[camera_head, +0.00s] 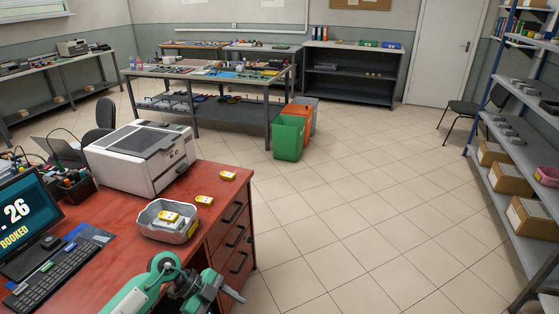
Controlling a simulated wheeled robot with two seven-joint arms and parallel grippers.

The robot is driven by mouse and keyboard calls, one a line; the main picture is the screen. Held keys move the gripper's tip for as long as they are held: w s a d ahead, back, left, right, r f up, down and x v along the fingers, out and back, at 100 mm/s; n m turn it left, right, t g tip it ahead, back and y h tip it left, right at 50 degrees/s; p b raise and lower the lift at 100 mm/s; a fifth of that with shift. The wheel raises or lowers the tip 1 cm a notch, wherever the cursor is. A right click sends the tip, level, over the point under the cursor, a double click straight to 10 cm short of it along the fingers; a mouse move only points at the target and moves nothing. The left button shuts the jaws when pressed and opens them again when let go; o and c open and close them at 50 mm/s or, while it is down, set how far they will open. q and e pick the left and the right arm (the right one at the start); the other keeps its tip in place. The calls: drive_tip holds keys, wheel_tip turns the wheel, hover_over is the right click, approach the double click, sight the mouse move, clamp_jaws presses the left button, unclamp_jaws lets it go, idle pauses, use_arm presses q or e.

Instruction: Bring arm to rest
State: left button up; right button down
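My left arm (140,290), green and grey, comes in at the bottom of the head view over the near edge of the red desk. Its grey gripper (232,294) is by the front right corner of the desk, beside the drawers, pointing right. I see nothing held in it, but its finger gap is too small and angled to make out. My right gripper is not in view. A grey tray (153,231) stands on the desk behind the arm, apart from it, with yellow-and-white items (168,217) in it.
On the red desk (110,226) stand a printer (141,157), a monitor (25,222) and a keyboard (50,285). Two yellow items (204,200) (228,175) lie near its right edge. Green (288,139) and orange bins stand beyond. A shelf rack (515,150) is at right. The middle floor is clear.

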use_arm(q)
drive_tip(key=w+f+n+t+h, duration=0.5)
drive_tip(key=f+n+t, duration=0.45)
drive_tip(key=f, duration=0.35)
drive_tip(key=s+a+f+n+t+y, duration=0.1)
drive_tip(key=s+a+f+n+y, duration=0.2)
drive_tip(key=f, duration=0.4)
drive_tip(key=s+a+f+n+t+y, duration=0.2)
drive_tip(key=s+a+f+y, duration=0.15)
drive_tip(key=f, duration=0.35)
drive_tip(key=s+a+f+n+t+y, duration=0.1)
drive_tip(key=s+a+f+n+y, duration=0.2)
drive_tip(key=f, duration=0.4)
drive_tip(key=s+a+f+n+g+y, duration=0.2)
drive_tip(key=s+a+f+g+y, duration=0.2)
drive_tip(key=s+f, duration=0.85)
drive_tip(key=s+f+g, duration=0.3)
drive_tip(key=s, duration=0.9)
drive_tip(key=s+f+n+g+y, duration=0.1)
drive_tip(key=s+f+g, duration=0.2)
drive_tip(key=s, duration=1)
drive_tip(key=shift+a+f, duration=0.15)
drive_tip(key=shift+f, duration=0.3)
drive_tip(key=shift+n+y, duration=0.25)
